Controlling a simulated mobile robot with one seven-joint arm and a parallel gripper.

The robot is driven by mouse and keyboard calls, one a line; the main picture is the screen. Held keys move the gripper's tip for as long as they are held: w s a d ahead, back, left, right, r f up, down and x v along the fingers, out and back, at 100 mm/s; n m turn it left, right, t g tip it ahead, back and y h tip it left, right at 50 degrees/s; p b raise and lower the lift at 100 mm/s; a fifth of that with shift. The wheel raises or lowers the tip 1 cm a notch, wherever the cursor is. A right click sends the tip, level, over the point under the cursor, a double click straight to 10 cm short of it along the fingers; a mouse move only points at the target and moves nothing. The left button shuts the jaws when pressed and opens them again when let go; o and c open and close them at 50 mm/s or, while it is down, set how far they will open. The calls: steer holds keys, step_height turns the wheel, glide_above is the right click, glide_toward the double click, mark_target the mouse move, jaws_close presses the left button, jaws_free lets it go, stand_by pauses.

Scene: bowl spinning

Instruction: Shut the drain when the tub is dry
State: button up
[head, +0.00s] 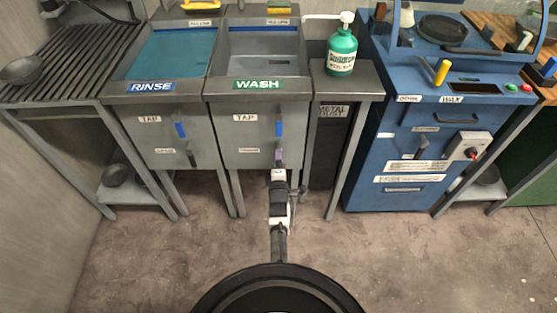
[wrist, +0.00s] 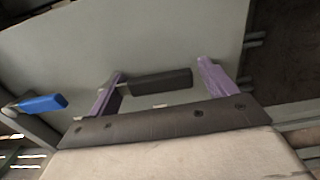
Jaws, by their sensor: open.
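The wash tub (head: 222,66) has a grey inside with a paler bluish-grey bottom; I cannot tell whether it is fully dry. The rinse tub (head: 120,68) holds teal liquid. On the wash tub's front, the blue tap lever (head: 279,130) stands above the drain label (head: 249,150). My gripper (head: 279,158) is at the drain area, covering the drain lever in the head view. In the wrist view, my gripper's purple fingers (wrist: 160,85) are open, one at each end of the dark drain lever (wrist: 162,82). I cannot tell whether they touch it. The blue tap lever (wrist: 42,103) lies left.
A green soap bottle (head: 342,52) stands on the counter right of the wash tub, above a metal dust bin (head: 327,150). A blue machine (head: 400,140) stands further right. A slatted rack (head: 60,60) is at the left.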

steer(key=s+p, duration=0.4)
steer(key=s, duration=0.9)
steer(key=shift+s, duration=0.4)
stand_by(0.6)
